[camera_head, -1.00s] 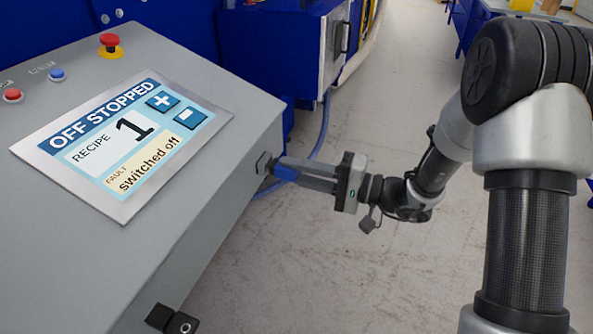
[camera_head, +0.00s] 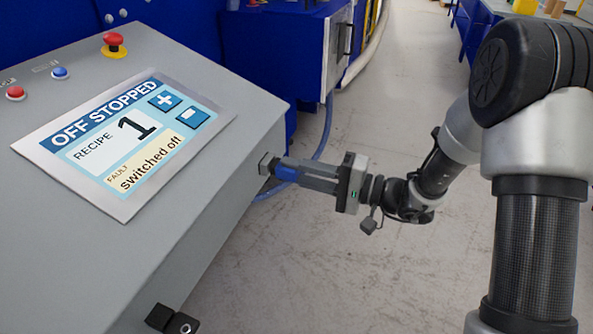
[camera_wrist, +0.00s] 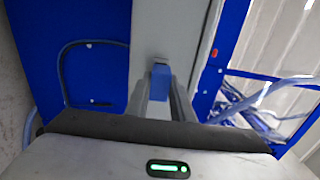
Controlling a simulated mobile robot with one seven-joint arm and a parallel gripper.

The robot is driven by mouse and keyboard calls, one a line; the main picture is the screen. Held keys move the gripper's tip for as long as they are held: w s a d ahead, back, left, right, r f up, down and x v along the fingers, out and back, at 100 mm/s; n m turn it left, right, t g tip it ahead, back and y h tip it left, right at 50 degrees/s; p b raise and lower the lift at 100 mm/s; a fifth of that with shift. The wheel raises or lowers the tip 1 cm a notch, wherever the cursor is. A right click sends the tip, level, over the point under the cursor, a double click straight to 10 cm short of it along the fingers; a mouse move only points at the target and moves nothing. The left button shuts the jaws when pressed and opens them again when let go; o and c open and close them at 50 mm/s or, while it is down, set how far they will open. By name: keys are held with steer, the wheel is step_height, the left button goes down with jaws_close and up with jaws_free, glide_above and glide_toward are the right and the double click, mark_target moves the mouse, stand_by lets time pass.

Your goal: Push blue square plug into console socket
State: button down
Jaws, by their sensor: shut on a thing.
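The blue plug (camera_head: 286,173) is held between the fingers of my gripper (camera_head: 288,174), close to the console's right side. In the wrist view the blue plug (camera_wrist: 160,82) shows between my two fingers (camera_wrist: 166,97). The socket (camera_head: 267,164) is a dark-edged fitting on the side of the grey console (camera_head: 215,215). The plug's front end is at the socket. I cannot tell how deep it sits, because the fingers and plug hide the opening.
The console's screen (camera_head: 125,145) reads "OFF STOPPED", recipe 1, "switched off". A red emergency button (camera_head: 113,41) stands on a yellow base. A black fitting (camera_head: 171,318) is low on the console side. A blue cable (camera_head: 322,140) hangs behind the gripper. The floor (camera_head: 330,270) is clear.

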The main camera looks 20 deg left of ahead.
mark_target(299, 172)
steer(key=shift+w+a+b, duration=0.1)
steer(key=shift+a+b, duration=0.2)
steer(key=shift+a, duration=0.6)
steer(key=c, duration=1.5)
jaws_free()
steer(key=shift+o, duration=0.2)
steer(key=shift+d, duration=0.1)
steer(key=shift+s+d+b, duration=0.15)
steer(key=shift+d+b, duration=0.35)
steer(key=shift+d, duration=0.95)
steer(key=shift+s+d+b, duration=0.1)
steer(key=shift+d+b, duration=0.35)
steer(key=shift+d, duration=0.95)
